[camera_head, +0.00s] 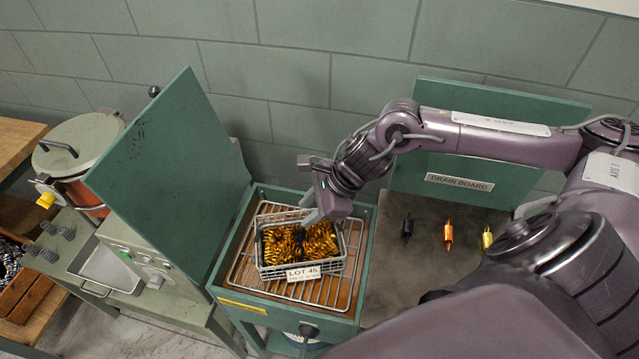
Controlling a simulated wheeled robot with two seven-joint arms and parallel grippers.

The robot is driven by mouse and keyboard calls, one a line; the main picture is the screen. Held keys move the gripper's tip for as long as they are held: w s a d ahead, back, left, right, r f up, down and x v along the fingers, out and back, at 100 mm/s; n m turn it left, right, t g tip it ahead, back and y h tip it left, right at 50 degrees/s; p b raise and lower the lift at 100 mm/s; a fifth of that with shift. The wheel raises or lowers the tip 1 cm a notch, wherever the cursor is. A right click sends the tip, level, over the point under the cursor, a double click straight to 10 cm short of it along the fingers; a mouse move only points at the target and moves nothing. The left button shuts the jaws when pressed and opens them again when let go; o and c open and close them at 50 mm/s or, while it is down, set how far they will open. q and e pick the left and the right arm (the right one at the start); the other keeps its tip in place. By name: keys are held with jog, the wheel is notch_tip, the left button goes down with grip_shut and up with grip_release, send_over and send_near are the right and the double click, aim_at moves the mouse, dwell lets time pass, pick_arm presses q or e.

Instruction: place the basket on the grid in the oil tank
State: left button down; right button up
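The wire basket (262,262) is filled with golden springs and has a "LOT 45" tag on its front. It is within the opening of the green oil tank (228,250), over the wire grid (337,293). It looks level, but I cannot tell whether its bottom touches the grid all round. My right gripper (311,207) is at the basket's back rim, pointing down and to the left. Its fingertips overlap the rim in the picture, and I cannot tell whether they are closed on it. My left gripper is not in view.
A raised green lid panel (175,175) stands left of the tank. A drain board (410,265) to the right holds small black, orange and yellow parts. A lidded pot (80,150) and a control bench (150,265) are at left. My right arm spans the right side.

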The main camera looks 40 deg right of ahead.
jog(key=shift+b+v, duration=0.4)
jog(key=shift+v, duration=1.85)
